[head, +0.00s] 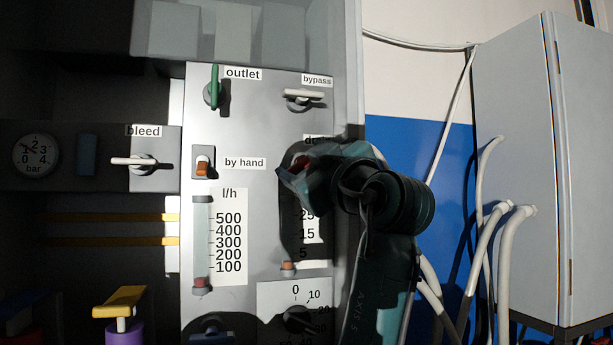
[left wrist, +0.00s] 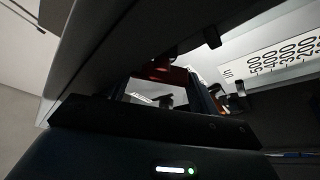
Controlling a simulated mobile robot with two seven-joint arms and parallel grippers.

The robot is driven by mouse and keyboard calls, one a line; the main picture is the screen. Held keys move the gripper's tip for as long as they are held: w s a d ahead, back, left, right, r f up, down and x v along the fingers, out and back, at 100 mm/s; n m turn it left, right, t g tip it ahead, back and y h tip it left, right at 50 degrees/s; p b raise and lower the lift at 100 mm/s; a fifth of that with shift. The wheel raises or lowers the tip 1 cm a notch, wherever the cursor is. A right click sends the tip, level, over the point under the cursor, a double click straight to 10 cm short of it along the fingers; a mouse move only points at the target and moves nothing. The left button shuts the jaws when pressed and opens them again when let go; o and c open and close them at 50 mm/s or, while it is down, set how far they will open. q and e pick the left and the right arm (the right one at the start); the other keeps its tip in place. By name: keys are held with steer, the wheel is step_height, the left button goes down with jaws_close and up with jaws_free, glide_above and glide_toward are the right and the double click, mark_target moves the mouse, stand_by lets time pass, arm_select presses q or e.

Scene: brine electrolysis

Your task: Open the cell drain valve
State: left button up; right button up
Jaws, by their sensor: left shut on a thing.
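No valve in view carries a readable drain label, so I cannot tell which is the cell drain valve. My left gripper (head: 292,172) is at the right side of the grey panel, below the bypass label, and covers most of a label beginning with "d". It is shut on a small red part, mostly hidden by the fingers in the head view. In the left wrist view, red (left wrist: 168,75) shows between the fingers of the gripper (left wrist: 165,85). A yellow handle (head: 119,301) on a purple body (head: 125,333) is at lower left. My right gripper is not in view.
The panel holds the green outlet handle (head: 215,85), white bypass handle (head: 303,94), orange by-hand switch (head: 202,166) and a flow tube (head: 202,240). The white bleed handle (head: 135,161) and a gauge (head: 36,155) are left. A grey cabinet (head: 545,170) with pipes stands right.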

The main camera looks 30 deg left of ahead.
arm_select(q)
steer(key=n+g, duration=0.1)
steer(key=n, duration=0.2)
steer(key=n+g, duration=0.2)
steer(key=n, duration=0.1)
steer(key=shift+r+n+p, duration=0.15)
steer(key=shift+n+p, duration=0.15)
steer(key=shift+n, duration=0.1)
steer(key=n+h+p, duration=0.1)
steer(key=n, duration=0.1)
steer(key=n+g+h, duration=0.1)
steer(key=n, duration=0.2)
steer(key=shift+p, duration=0.4)
steer(key=shift+n, duration=0.3)
steer(key=o, duration=1)
steer(key=shift+d, duration=0.1)
steer(key=b+v, duration=0.2)
steer(key=v, duration=1.1)
steer(key=shift+w+r, duration=0.1)
